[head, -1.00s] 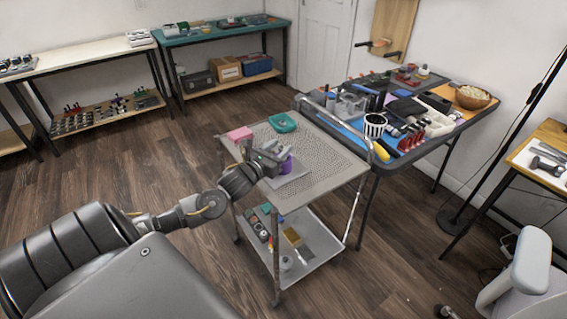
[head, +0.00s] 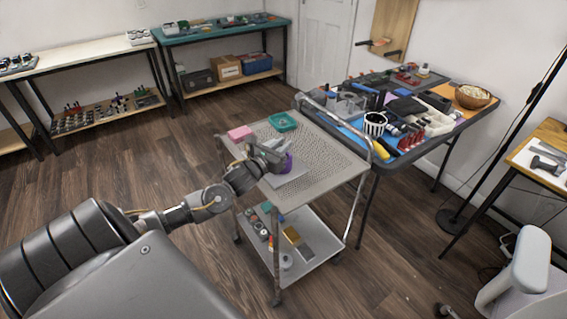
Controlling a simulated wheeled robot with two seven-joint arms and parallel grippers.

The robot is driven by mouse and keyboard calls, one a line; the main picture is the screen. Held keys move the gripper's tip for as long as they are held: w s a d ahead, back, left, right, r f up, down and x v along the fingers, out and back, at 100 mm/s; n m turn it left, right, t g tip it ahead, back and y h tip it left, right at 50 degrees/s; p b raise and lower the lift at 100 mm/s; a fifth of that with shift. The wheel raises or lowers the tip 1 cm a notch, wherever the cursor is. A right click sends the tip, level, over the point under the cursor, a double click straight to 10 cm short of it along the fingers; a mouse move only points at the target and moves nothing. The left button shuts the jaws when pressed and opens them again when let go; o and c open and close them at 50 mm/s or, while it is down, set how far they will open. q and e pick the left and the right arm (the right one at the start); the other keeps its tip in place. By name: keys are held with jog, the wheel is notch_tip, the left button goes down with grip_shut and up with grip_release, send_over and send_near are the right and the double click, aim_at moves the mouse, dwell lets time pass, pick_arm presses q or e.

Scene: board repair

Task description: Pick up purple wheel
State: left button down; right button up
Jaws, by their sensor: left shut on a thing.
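The purple wheel (head: 286,162) shows at the end of my left gripper (head: 277,160), above the grey pad on the cart's top. My left gripper is shut on the purple wheel and hides part of it. I cannot tell whether the wheel touches the pad or is slightly above it. The grey pad (head: 290,181) lies flat on the perforated cart top (head: 325,163). My right gripper is not in view.
A pink block (head: 240,133) and a teal tray (head: 283,122) sit at the cart's back. The lower shelf (head: 312,255) holds several small items. A crowded table (head: 400,165) stands behind on the right. The cart top's right side is clear.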

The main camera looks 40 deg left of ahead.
pick_arm(q)
jog(key=shift+r, duration=0.15)
jog(key=shift+r, duration=0.65)
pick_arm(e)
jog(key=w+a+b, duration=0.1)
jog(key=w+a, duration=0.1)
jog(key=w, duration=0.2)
pick_arm(q)
jog(key=s+d+r+p, duration=0.1)
jog(key=s+d+r, duration=0.1)
jog(key=s+r, duration=0.3)
jog(key=s+d+r+p, duration=0.1)
jog(key=s+d+r, duration=0.1)
jog(key=s+r, duration=0.4)
jog(key=shift+s+d+r, duration=0.2)
jog(key=shift+s+d, duration=0.1)
jog(key=shift+s, duration=0.85)
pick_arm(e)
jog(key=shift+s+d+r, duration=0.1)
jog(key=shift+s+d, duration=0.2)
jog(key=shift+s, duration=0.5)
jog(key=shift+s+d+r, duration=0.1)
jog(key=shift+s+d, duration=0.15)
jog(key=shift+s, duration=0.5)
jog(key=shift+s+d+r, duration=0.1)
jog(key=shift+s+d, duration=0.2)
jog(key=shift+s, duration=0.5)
